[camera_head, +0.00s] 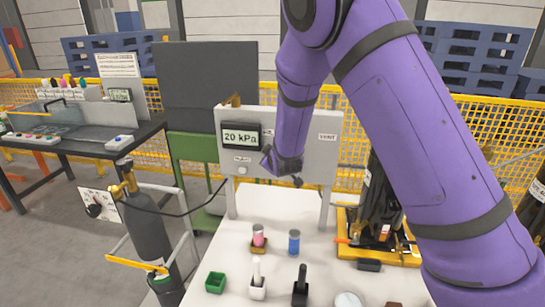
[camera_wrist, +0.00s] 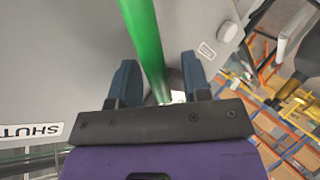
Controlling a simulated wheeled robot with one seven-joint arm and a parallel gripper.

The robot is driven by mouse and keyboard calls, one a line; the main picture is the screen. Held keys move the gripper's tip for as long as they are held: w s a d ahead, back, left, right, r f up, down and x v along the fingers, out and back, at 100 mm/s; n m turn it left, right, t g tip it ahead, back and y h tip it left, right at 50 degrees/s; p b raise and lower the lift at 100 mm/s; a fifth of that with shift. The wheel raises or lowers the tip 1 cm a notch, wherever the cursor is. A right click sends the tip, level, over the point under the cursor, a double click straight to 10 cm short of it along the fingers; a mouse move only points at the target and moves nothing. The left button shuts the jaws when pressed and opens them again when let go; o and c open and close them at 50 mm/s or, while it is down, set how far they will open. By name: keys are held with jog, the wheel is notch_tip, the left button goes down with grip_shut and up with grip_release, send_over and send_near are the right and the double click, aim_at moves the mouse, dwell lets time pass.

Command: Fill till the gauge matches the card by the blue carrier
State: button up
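The gauge display (camera_head: 240,136) on the upright grey panel reads "20 kPa". My gripper (camera_head: 283,172) is in front of that panel, right of and below the display. In the wrist view my gripper (camera_wrist: 158,85) has its two blue fingers apart, with a green bar (camera_wrist: 147,40) running between them. Gaps show on both sides of the bar, so it does not look gripped. A "SHUT" label (camera_wrist: 30,132) is at the lower left. A blue cylinder (camera_head: 294,242) stands on the white table; I cannot make out a blue carrier or the card beside it.
A dark gas bottle (camera_head: 150,235) stands at left. The panel has a "VENT" label (camera_head: 327,137).

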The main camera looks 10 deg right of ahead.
jog(key=v, duration=1)
jog(key=shift+s+r, duration=0.2)
jog(key=shift+s, duration=0.1)
jog(key=shift+r, duration=0.1)
jog(key=s+d+r+m+g+y, duration=0.1)
jog(key=s+d+r+m+g, duration=0.2)
jog(key=s+r, duration=0.4)
jog(key=s+d+r+m+g+y, duration=0.1)
jog(key=s+d+r+m, duration=0.1)
jog(key=s+d+r, duration=0.35)
jog(key=s+d+r+m+g+h, duration=0.1)
jog(key=s+d+r+m+g, duration=0.1)
jog(key=s, duration=0.9)
jog(key=s+d+r+m+g+h, duration=0.1)
jog(key=s+d+r+m, duration=0.1)
jog(key=s, duration=0.9)
notch_tip(320, 180, up, 2)
jog(key=shift+s+d+r+g, duration=0.2)
jog(key=shift+s+d+g, duration=0.2)
jog(key=shift+d, duration=0.35)
